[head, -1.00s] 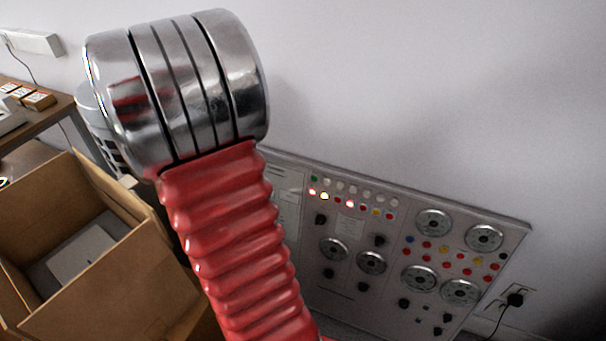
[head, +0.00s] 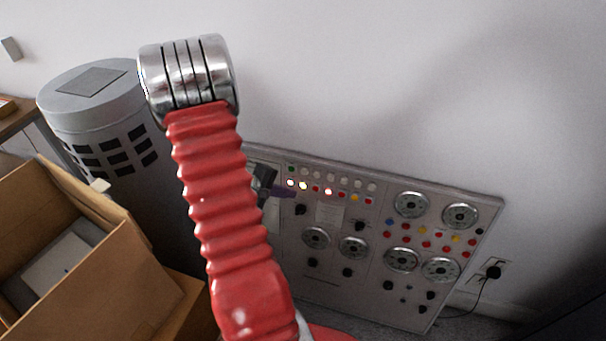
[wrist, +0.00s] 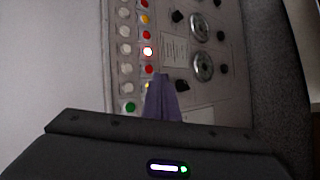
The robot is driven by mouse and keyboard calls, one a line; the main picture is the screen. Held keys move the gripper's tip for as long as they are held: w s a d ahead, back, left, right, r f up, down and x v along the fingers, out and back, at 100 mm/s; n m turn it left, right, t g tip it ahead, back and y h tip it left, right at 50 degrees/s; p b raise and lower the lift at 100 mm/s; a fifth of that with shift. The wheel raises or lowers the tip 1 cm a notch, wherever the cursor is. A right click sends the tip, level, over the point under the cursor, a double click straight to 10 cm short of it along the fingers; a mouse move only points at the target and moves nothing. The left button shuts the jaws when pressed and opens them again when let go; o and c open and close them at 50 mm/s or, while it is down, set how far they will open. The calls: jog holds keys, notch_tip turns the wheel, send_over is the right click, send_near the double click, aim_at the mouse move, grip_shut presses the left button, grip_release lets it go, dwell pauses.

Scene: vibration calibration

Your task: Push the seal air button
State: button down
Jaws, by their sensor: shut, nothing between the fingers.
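The grey control panel (head: 330,290) leans at the wall, with a row of pale buttons (head: 331,177) above a row of coloured buttons (head: 341,194). Several coloured ones are lit. No label is readable, so I cannot tell which is the seal air button. My gripper (head: 291,192) is shut and empty, its purple fingers in front of the panel's upper left, close to the lit left end of the coloured row. In the wrist view the fingertips (wrist: 161,77) overlap a yellow button (wrist: 148,86) and hide what lies behind. A green button (wrist: 130,107) shows beside them. Contact cannot be told.
Round gauges (head: 411,204) and black knobs (head: 300,209) cover other parts of the panel. An open cardboard box (head: 105,285) stands at the left, before a grey cylinder (head: 95,105). A plug with a cable (head: 493,271) is at the wall on the right.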

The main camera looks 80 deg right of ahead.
jog(key=shift+d, duration=0.15)
jog(key=d+f, duration=0.1)
jog(key=d, duration=0.7)
jog(key=shift+s+d+f, duration=0.15)
jog(key=shift+s+f, duration=0.25)
jog(key=shift+s+d+f, duration=0.1)
jog(key=shift+d, duration=0.65)
dwell(2.6)
jog(key=shift+a, duration=0.15)
dwell(0.3)
jog(key=shift+a+r, duration=0.2)
jog(key=shift+a, duration=0.45)
jog(key=shift+a, duration=0.1)
jog(key=a, duration=0.3)
jog(key=a+r, duration=0.1)
jog(key=shift+w+a, duration=0.3)
jog(key=shift+a, duration=0.05)
jog(key=shift+n, duration=0.3)
dwell(0.8)
